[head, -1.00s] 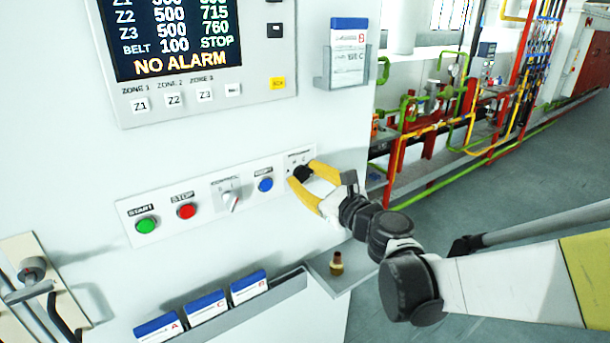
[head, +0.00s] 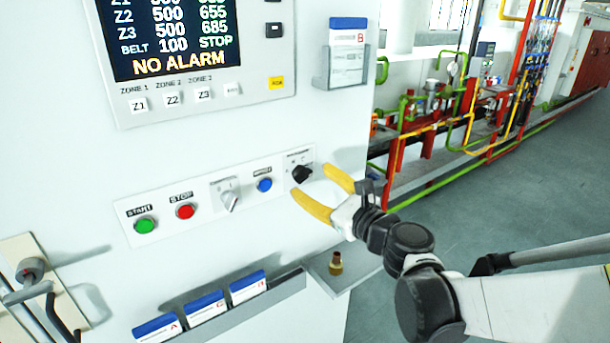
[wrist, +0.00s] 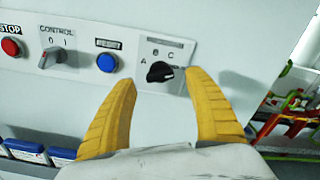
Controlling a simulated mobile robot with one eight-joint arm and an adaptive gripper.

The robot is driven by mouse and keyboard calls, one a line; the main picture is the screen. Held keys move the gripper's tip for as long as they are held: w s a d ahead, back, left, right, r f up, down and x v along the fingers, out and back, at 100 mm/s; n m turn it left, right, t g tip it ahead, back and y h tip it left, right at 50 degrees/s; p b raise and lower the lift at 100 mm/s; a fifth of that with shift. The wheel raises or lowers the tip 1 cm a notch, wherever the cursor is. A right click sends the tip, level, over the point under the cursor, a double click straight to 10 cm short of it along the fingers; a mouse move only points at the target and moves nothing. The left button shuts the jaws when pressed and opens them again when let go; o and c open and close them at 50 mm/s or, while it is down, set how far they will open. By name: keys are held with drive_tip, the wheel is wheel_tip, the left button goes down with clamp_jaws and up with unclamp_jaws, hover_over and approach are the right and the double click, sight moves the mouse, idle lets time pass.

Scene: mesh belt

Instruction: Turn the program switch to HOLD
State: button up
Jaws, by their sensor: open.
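The program switch (head: 301,173) is a black knob on a white plate at the right end of the button row. In the wrist view the knob (wrist: 159,72) is in full sight, with letters A, B and C around it. I read no HOLD mark there, and its exact pointing is hard to tell. My gripper (head: 312,182) has yellow fingers, spread wide and empty. They are apart from the knob, just in front of it and to its lower right in the head view. In the wrist view the fingers (wrist: 160,78) stand either side below it.
Left of the switch are a blue button (head: 264,185), a grey CONTROL switch (head: 229,196), a red STOP button (head: 186,211) and a green START button (head: 145,225). A display (head: 172,35) reads NO ALARM. Below, a ledge (head: 345,282) bears a small brass-coloured piece (head: 336,264).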

drive_tip(key=v, duration=0.8)
